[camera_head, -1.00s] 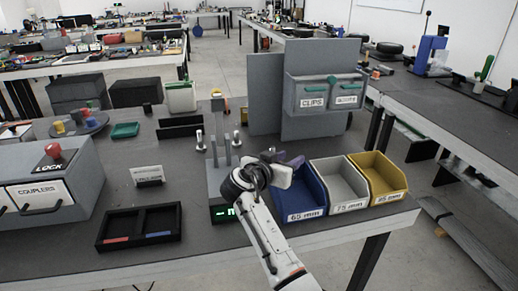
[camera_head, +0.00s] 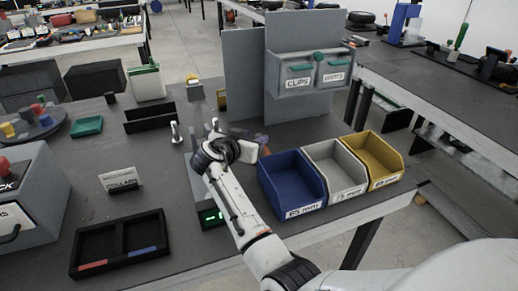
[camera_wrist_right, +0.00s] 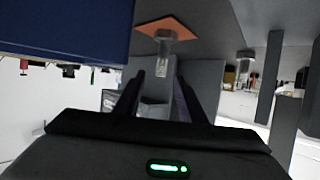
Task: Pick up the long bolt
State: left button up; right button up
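Several metal bolts stand upright on the grey fixture with a green display (camera_head: 210,217). One bolt (camera_head: 175,132) stands clear of my right arm in the head view; others are partly or fully hidden behind it. My right gripper (camera_head: 256,145) is low beside the fixture, behind the blue bin. In the right wrist view, which looks upside down, its fingers (camera_wrist_right: 160,98) are apart. A bolt on an orange pad (camera_wrist_right: 165,52) shows in line with the gap between them, and contact is not visible. A second bolt (camera_wrist_right: 245,68) stands farther right. I cannot tell which is longest. My left gripper is out of view.
The blue bin (camera_head: 284,205), grey bin (camera_head: 333,182) and yellow bin (camera_head: 388,172) stand right of the gripper. A grey panel with labelled boxes (camera_head: 310,78) rises behind. A black divided tray (camera_head: 120,245) lies at front left.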

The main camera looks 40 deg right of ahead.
jog(key=x, duration=0.2)
jog(key=shift+w+d+f, duration=0.15)
jog(key=shift+w, duration=0.05)
jog(key=shift+s, duration=0.1)
jog(key=shift+c, duration=0.9)
grip_shut()
